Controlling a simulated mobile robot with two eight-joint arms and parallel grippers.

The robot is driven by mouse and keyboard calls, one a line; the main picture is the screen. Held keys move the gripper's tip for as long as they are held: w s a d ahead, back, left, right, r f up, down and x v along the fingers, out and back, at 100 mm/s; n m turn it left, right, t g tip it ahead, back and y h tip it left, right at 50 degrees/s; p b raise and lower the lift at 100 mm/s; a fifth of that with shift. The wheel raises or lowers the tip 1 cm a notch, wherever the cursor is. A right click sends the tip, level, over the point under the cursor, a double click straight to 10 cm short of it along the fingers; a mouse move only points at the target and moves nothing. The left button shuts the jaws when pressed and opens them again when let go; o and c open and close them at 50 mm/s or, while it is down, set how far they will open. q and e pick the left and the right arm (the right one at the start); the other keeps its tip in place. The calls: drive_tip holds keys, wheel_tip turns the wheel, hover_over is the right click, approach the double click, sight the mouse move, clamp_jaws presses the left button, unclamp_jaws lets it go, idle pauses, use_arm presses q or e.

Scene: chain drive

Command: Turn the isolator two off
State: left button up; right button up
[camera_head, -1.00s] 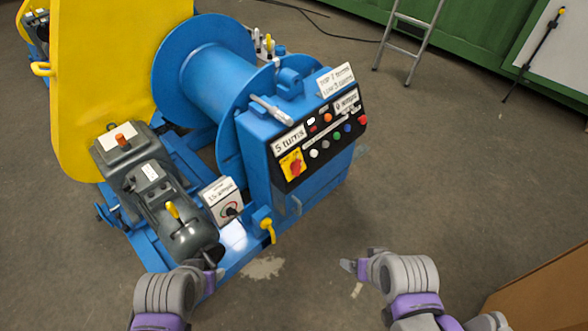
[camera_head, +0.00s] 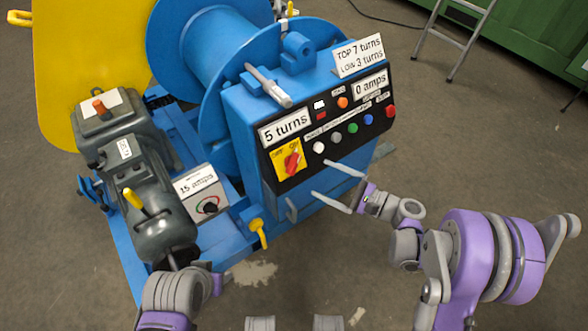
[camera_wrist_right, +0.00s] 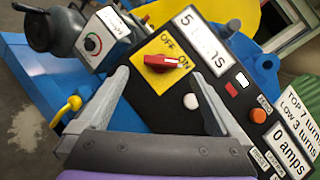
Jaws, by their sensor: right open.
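A red rotary switch (camera_head: 292,162) sits on a yellow plate marked OFF and ON, on the black front panel of the blue winch box. In the right wrist view the red handle (camera_wrist_right: 168,62) lies roughly crosswise, with one end by the ON mark. No label reading "isolator two" is legible. My right gripper (camera_head: 322,179) is open and empty, with its fingers pointing at the panel. In the wrist view its fingertips (camera_wrist_right: 156,73) lie either side of the switch, apparently short of it. My left gripper is mostly hidden by its own wrist near the motor's lower end.
Several push buttons (camera_head: 353,128) and a "5 turns" display (camera_head: 285,128) are close to the switch. A grey box with a black knob (camera_head: 208,206) reads 15 amps. A yellow lever (camera_head: 260,231) sticks out below.

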sight(294, 165)
drive_tip(key=x, duration=1)
drive_tip(key=shift+w+a+b, duration=0.25)
drive_tip(key=shift+a+b, duration=0.05)
drive_tip(key=c, duration=1.2)
